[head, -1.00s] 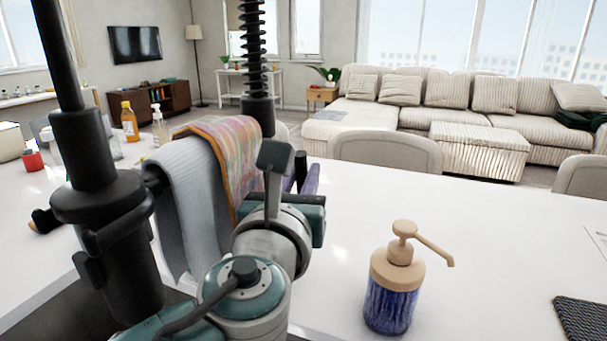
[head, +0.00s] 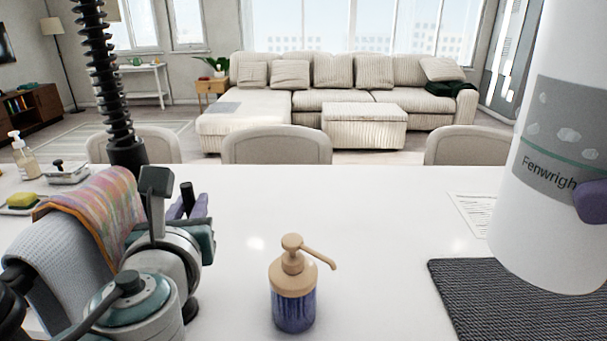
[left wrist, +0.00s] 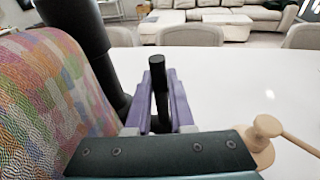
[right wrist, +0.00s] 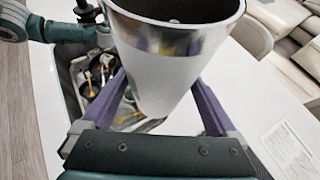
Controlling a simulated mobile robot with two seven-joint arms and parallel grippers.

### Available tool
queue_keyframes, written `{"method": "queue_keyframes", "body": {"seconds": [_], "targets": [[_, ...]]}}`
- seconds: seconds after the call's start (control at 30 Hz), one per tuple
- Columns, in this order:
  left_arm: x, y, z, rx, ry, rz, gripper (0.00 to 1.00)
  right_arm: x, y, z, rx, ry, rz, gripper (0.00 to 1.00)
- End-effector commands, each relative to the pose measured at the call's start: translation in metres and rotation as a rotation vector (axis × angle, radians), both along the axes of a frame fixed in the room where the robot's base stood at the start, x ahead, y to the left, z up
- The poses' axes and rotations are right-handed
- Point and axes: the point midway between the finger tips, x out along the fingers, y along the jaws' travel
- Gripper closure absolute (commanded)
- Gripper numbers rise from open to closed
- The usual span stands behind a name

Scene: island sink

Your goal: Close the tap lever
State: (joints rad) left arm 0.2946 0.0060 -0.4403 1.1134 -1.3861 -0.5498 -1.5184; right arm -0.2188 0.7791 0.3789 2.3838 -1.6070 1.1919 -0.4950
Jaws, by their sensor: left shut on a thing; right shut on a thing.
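The tap has a black spring hose (head: 97,60) and a thick black body, which also shows in the left wrist view (left wrist: 85,45). Its thin black lever (left wrist: 161,85) stands between the purple fingers of my left gripper (left wrist: 160,105), which are shut on it. In the head view my left gripper (head: 193,205) is beside the colourful towel, with the lever tip above its fingers. My right gripper (right wrist: 168,95) is shut on a large white container (right wrist: 172,75) with a silvery upper part and open top. In the head view the container (head: 545,150) is at the right, lettered "Fenwrigh".
A colourful towel (head: 95,205) and a grey towel (head: 55,265) hang at left. A blue soap pump (head: 293,295) stands on the white counter, left of a dark ribbed mat (head: 500,310). The sink (right wrist: 100,75) holds several items.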

Motion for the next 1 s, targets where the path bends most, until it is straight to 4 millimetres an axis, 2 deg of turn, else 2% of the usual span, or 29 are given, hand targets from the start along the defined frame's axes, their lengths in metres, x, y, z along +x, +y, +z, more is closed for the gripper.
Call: {"method": "queue_keyframes", "body": {"seconds": [0.27,0.3,0.57,0.87,1.0], "targets": [[0.0,0.0,-0.001,0.0,0.003,0.0,1.0,0.0,0.0,0.0,0.001,-0.002,0.0,0.84],[0.0,0.0,-0.001,0.0,0.003,0.0,0.77,0.0,0.0,0.0,0.001,-0.002,0.0,0.84],[0.0,0.0,-0.001,0.0,0.002,0.0,0.49,0.0,0.0,0.0,0.001,-0.002,0.0,0.84],[-0.002,-0.001,0.001,0.0,0.001,-0.001,0.49,0.0,0.0,0.002,0.001,-0.002,0.0,0.84],[-0.016,-0.003,0.004,0.0,0.003,0.0,0.49,0.0,0.0,0.009,0.001,-0.002,0.0,0.84]]}}
